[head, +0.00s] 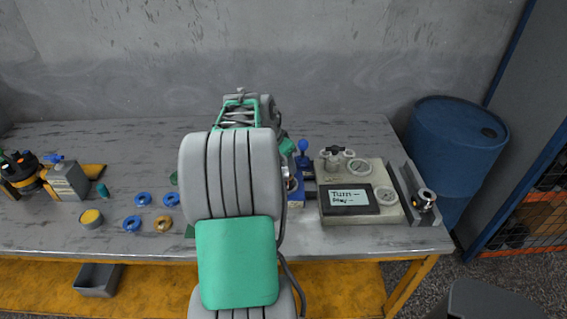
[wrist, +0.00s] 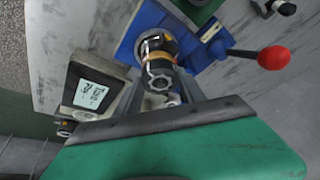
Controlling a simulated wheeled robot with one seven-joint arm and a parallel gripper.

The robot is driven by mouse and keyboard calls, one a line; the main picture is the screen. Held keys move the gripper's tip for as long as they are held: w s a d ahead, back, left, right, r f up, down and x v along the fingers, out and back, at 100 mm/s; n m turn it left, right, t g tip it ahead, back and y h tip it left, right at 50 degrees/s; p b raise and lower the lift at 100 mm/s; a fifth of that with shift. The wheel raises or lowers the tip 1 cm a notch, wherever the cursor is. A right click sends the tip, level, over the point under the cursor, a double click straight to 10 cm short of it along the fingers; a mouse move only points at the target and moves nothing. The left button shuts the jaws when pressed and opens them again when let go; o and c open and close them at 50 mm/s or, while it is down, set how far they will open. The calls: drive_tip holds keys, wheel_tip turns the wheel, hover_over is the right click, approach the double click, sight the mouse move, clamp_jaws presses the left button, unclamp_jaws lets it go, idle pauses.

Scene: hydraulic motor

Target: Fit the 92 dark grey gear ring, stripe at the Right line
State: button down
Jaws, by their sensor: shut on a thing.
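In the wrist view my gripper (wrist: 160,92) is shut on a small toothed grey part (wrist: 158,78), which I take to be the gear ring; I cannot read its number or a stripe. Beyond it, close in line, is a dark round part with yellow and bright metal (wrist: 156,42), set in a blue fixture (wrist: 127,48). I cannot tell whether the held part touches it. In the head view my arm hides my gripper and most of the blue fixture (head: 296,198).
A red-knobbed lever (wrist: 273,57) sticks out beside the fixture. An instrument box with a screen (head: 350,198) reads "Turn" and "Stay". A metal channel (head: 405,190) holds a cylindrical part (head: 427,200).

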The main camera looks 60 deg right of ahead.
idle(0.3)
drive_tip(key=shift+c, duration=1.1)
unclamp_jaws()
drive_tip(key=shift+r+p, duration=2.25)
drive_tip(key=shift+r, duration=1.25)
